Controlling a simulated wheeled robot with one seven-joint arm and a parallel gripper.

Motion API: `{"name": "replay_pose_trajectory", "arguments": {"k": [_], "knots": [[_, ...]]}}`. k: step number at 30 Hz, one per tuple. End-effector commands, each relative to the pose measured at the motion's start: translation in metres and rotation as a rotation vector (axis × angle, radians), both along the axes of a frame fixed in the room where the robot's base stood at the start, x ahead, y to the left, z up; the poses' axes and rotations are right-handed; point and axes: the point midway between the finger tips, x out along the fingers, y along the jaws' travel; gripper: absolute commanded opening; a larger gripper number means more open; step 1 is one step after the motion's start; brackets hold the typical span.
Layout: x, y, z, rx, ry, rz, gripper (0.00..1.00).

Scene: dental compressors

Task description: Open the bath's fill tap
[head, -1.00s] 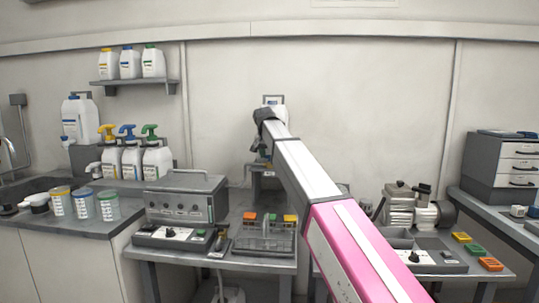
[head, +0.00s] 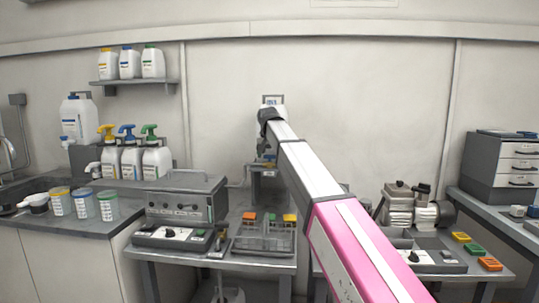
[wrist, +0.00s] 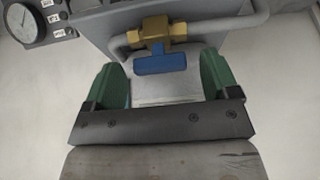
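In the wrist view a tap with a brass body (wrist: 160,30) and a blue handle (wrist: 159,61) sits on a grey pipe. The handle lies crosswise in the picture. My gripper (wrist: 161,77) has two green fingers, spread apart on either side of the handle, with visible gaps. It appears empty, and I cannot tell whether the fingertips reach the handle's depth. In the head view my arm stretches to the back wall, and its dark end (head: 268,116) hides most of what is behind it. A grey box unit with knobs (head: 180,203) stands on the bench to the left.
A round gauge (wrist: 26,22) sits at the wrist view's upper left. In the head view, a divided tray (head: 264,238) is below my arm, pump bottles (head: 131,160) stand left and a motor unit (head: 413,212) right. The wall around my arm's end is mostly clear.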

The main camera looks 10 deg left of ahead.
Motion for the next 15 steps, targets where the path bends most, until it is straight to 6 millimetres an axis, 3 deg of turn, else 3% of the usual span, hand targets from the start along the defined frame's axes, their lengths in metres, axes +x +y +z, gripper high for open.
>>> {"name": "replay_pose_trajectory", "arguments": {"k": [8, 15], "knots": [[-0.004, 0.000, 0.010, 0.001, -0.002, -0.001, 0.81], [-0.020, -0.002, 0.050, 0.001, -0.002, -0.001, 0.81]]}}
